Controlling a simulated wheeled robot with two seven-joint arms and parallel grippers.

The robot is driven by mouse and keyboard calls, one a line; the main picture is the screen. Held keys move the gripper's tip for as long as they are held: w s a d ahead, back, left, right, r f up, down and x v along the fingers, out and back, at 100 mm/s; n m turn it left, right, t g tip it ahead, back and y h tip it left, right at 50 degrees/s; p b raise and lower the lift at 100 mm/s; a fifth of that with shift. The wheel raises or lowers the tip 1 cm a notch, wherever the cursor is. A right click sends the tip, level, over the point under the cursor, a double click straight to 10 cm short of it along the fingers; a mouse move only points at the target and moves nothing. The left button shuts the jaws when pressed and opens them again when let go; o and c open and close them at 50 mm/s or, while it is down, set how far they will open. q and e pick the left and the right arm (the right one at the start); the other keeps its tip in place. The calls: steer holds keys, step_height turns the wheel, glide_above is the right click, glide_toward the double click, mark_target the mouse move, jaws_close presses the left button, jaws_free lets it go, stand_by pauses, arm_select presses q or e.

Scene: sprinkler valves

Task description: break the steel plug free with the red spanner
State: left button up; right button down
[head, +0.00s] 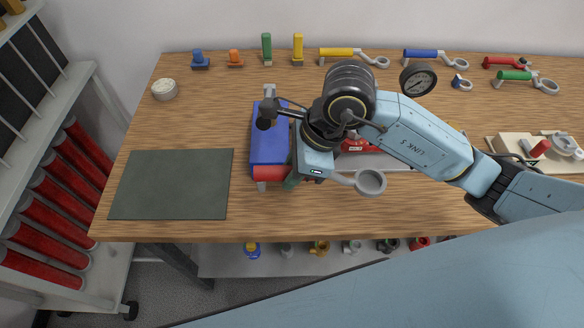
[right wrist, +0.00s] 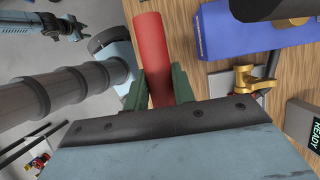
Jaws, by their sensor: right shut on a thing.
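My right gripper (head: 292,180) is shut on the red handle of the red spanner (right wrist: 150,50), its green fingers on either side of it. In the head view the red handle end (head: 268,173) sticks out left of the gripper, and the spanner's grey ring (head: 370,182) sticks out right, apart from any fitting I can see. The ring is outside the right wrist view. I cannot pick out the steel plug with certainty; my right arm covers part of the work area. My left gripper (right wrist: 76,28) shows small at the wrist view's top left, its jaws unclear.
A blue block (head: 268,130) lies beside the gripper; a brass fitting (right wrist: 250,80) shows near it. A red fitting (head: 357,146) is partly behind my arm. A green mat (head: 172,184) lies clear at left.

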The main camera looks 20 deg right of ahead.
steer(key=shift+r+p, duration=1.05)
steer(key=shift+r, duration=0.85)
steer(key=shift+s+f, duration=0.1)
